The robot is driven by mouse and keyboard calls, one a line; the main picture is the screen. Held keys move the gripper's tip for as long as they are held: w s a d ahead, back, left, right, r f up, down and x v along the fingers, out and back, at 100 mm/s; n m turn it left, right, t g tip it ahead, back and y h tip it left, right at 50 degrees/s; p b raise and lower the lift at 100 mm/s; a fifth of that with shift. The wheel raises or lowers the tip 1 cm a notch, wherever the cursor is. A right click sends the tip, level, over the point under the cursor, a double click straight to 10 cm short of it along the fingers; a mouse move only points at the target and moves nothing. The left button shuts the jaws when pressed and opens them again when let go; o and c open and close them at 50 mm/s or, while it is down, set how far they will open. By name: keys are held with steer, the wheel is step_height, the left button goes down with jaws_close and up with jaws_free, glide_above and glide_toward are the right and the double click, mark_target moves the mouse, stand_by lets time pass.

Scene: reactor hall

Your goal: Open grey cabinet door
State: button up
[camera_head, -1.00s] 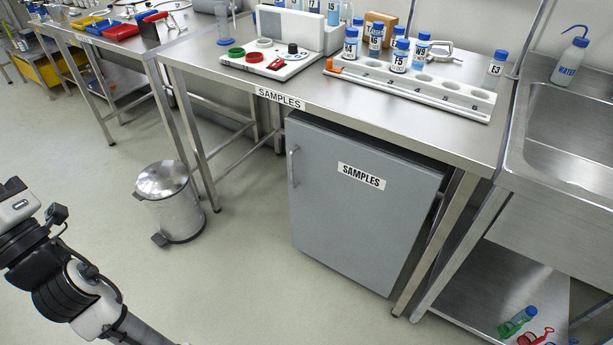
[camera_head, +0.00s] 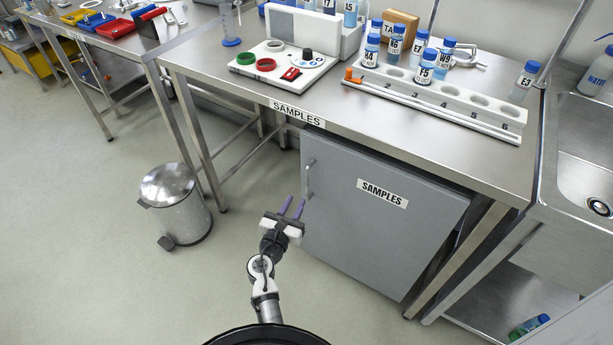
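The grey cabinet (camera_head: 375,235) stands under the steel samples table, with a white "SAMPLES" label (camera_head: 382,193) on its door. The door looks shut. Its vertical metal handle (camera_head: 309,178) is near the door's upper left edge.
A steel pedal bin (camera_head: 175,205) stands on the floor left of the cabinet. The steel table (camera_head: 330,105) above carries a rack (camera_head: 440,98) with blue-capped bottles and a control box (camera_head: 283,65). A sink unit (camera_head: 575,170) stands at right. Floor in front is clear.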

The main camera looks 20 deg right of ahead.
steer(key=x, duration=1.1)
steer(key=shift+w, duration=0.1)
steer(key=shift+a, duration=0.1)
steer(key=shift+c, duration=0.5)
jaws_close()
